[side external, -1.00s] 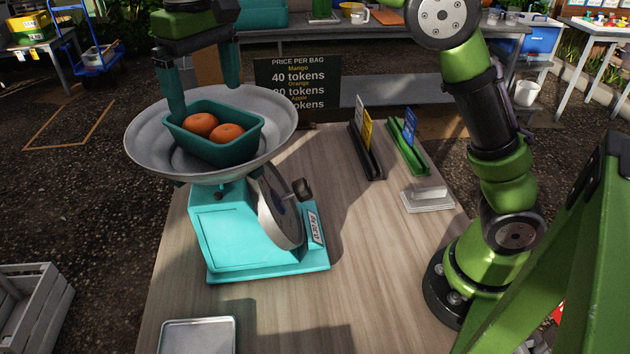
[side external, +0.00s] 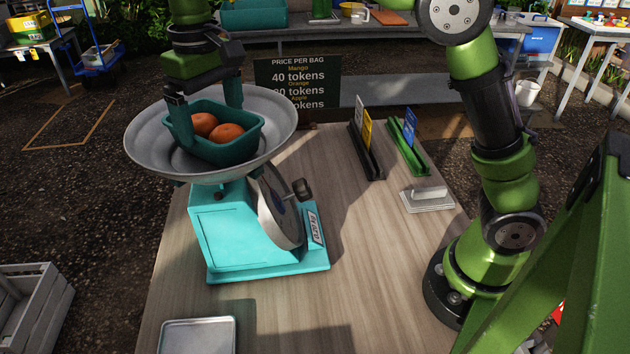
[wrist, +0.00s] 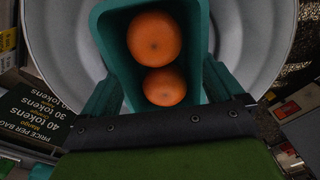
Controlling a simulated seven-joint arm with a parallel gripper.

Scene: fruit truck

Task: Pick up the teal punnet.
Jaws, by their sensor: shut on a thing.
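The teal punnet (side external: 238,152) sits in the grey pan (side external: 280,117) of the turquoise scale (side external: 240,232). Two oranges (side external: 227,133) lie inside the punnet. My gripper (side external: 207,122) is down at the punnet, its teal fingers on either side and shut on it. In the wrist view the punnet (wrist: 112,48) lies between the fingers, with the two oranges (wrist: 154,38) showing in it. The punnet appears level and still within the pan; whether its base touches the pan is hidden.
A price sign (side external: 298,82) stands behind the scale. Card holders (side external: 366,150) and a small grey block on a plate (side external: 428,198) are to the right. A metal tray (side external: 198,337) lies at the front. The table's middle right is clear.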

